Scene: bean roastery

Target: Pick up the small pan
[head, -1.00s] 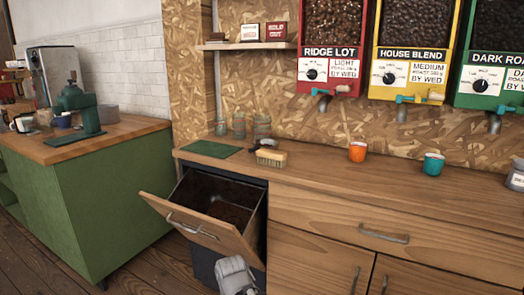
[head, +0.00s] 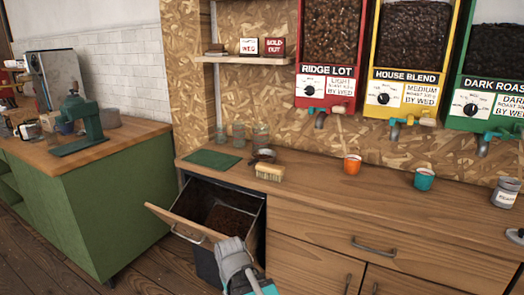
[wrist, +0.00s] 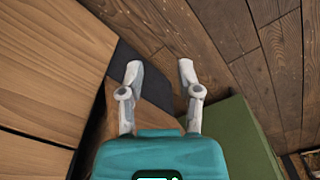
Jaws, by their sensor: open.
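A small dark, round item (head: 264,155) lies on the wooden counter behind the brush. It may be the small pan, but it is too small to tell for sure. My gripper (head: 235,250) is low in front of the counter, beside the tilted-out bin and well below and apart from that item. In the wrist view my gripper (wrist: 160,70) has its two pale fingers spread with nothing between them. No pan shows in the wrist view.
The tilt-out bin (head: 186,228) stands open near my gripper. A brush (head: 269,172), glass jars (head: 238,135), a green mat (head: 212,160), an orange cup (head: 352,165) and a teal cup (head: 424,179) are on the counter. A green cabinet (head: 110,205) stands at left.

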